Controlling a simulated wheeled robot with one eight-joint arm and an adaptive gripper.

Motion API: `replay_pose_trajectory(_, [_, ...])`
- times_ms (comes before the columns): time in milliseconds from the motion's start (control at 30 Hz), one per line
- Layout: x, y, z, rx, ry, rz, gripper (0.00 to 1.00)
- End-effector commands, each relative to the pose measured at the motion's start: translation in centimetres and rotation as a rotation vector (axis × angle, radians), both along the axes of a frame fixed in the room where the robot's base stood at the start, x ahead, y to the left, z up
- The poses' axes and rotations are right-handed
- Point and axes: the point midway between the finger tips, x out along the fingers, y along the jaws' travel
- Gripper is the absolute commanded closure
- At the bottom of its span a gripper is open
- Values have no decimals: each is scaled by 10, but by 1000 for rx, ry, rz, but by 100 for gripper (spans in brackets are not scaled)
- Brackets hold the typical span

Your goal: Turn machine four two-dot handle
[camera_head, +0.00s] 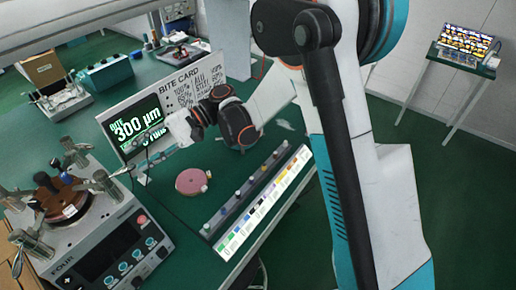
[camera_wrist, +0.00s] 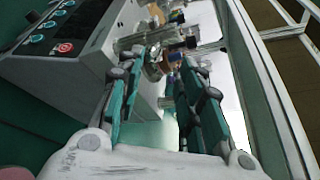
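Machine four (camera_head: 90,245), a grey unit marked FOUR, stands at the lower left of the head view. Its dark panel has several teal buttons and a red one. On top are a brown round plate (camera_head: 72,208) and several metal handle-like fittings around it, one at the near right (camera_head: 103,180). I cannot make out dots on any of them. My gripper (camera_head: 138,167) is above and right of the machine, pointing towards it. In the wrist view its teal fingers (camera_wrist: 160,75) are apart, with metal fittings (camera_wrist: 152,62) showing beyond and between them. Contact is not visible.
A BITE CARD board (camera_head: 165,100) with a screen reading 300 µm stands behind my gripper. A pink round disc (camera_head: 192,181) and a colour-marked strip (camera_head: 265,205) lie on the green table to the right. Another machine (camera_head: 58,98) stands at the back left.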

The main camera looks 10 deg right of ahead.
Motion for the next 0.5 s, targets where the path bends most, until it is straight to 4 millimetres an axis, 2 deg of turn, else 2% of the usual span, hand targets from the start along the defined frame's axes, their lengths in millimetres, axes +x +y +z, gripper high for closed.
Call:
replay_pose_trajectory(400, [28, -70, 17, 0, 1, -4, 66])
replay_pose_trajectory(500, [28, -77, 22, -20, -15, -17, 66])
